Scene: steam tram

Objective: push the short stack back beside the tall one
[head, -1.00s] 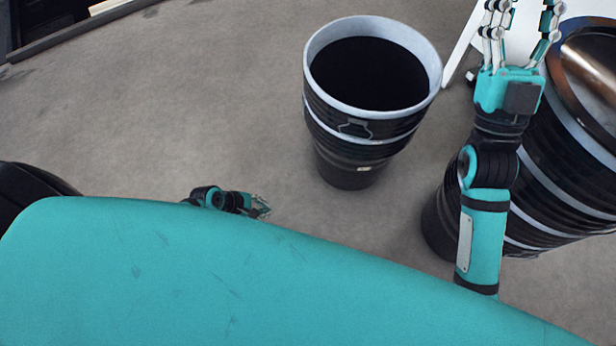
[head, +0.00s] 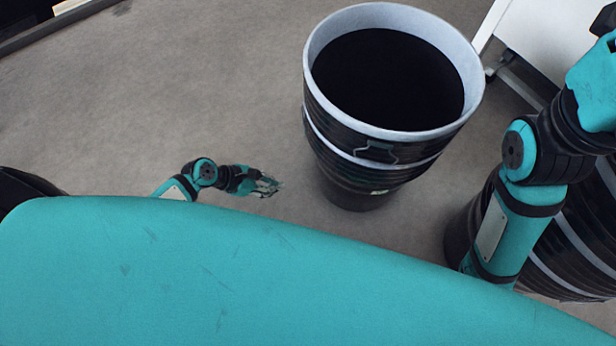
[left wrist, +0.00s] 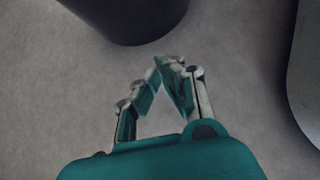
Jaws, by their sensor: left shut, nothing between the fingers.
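A stack of black bins with a pale rim (head: 330,125) stands upright on the floor at the middle of the head view, its top open and dark. It looks like the short stack. A second, larger-looking black stack (head: 570,250) stands at the right, partly hidden by my right arm and cut off by the frame. My left gripper (head: 268,185) is shut and empty, low down left of the short stack's base, with a gap between. In the left wrist view the shut fingers (left wrist: 160,65) point toward a dark round base (left wrist: 135,15). My right gripper's fingers are out of view.
A white panel or table (head: 555,40) with a wheeled leg stands behind, at the upper right. A dark object (head: 25,188) sits at the left edge. The grey floor left of the short stack is clear.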

